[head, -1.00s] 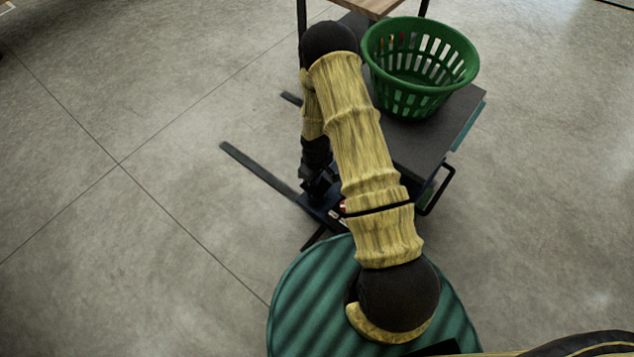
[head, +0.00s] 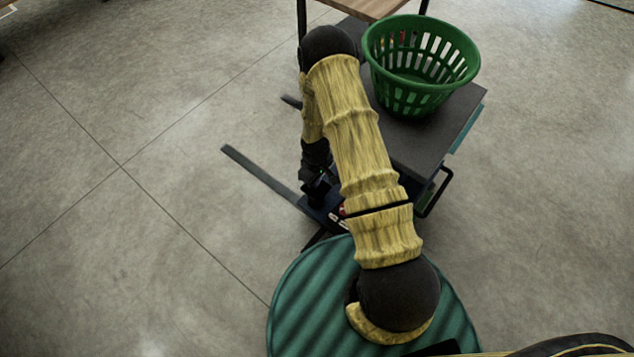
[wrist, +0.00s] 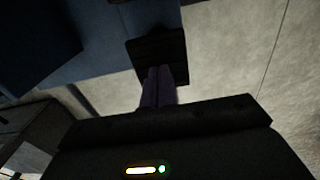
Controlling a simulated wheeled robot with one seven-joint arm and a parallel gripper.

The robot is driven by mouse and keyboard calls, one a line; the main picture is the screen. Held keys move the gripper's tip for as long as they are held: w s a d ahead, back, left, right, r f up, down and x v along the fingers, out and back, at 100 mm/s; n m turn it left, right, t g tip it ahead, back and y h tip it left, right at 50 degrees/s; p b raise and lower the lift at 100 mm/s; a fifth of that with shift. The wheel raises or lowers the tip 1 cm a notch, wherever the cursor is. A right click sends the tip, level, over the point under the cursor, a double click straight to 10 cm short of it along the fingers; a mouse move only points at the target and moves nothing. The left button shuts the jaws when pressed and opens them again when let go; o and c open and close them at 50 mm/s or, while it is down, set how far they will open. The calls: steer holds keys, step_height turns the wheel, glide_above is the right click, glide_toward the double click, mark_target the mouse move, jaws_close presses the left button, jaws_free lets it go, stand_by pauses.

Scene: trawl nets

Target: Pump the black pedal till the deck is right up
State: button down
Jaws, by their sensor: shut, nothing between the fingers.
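The lift's dark grey deck (head: 425,140) is level at the upper right of the head view, with a green basket (head: 418,104) standing on it. How high it is raised is hard to judge from above. The black pedal (wrist: 160,46) shows in the wrist view as a dark rectangular pad beside the blue lift frame (wrist: 105,50). My gripper (wrist: 159,73) has its two fingers shut together and empty, with the tips over the pedal's near part. I cannot tell whether they touch it. In the head view my gripper and arm largely hide the pedal.
The lift's dark leg (head: 258,170) reaches out left along the floor. A black handle (head: 440,192) sticks out at the deck's near right corner. A wooden table (head: 372,8) stands behind the deck. Grey floor at left and right is clear.

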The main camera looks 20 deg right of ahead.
steer(key=shift+r, duration=0.1)
step_height(320, 180, up, 6)
steer(key=p, duration=0.5)
stand_by(0.4)
stand_by(0.5)
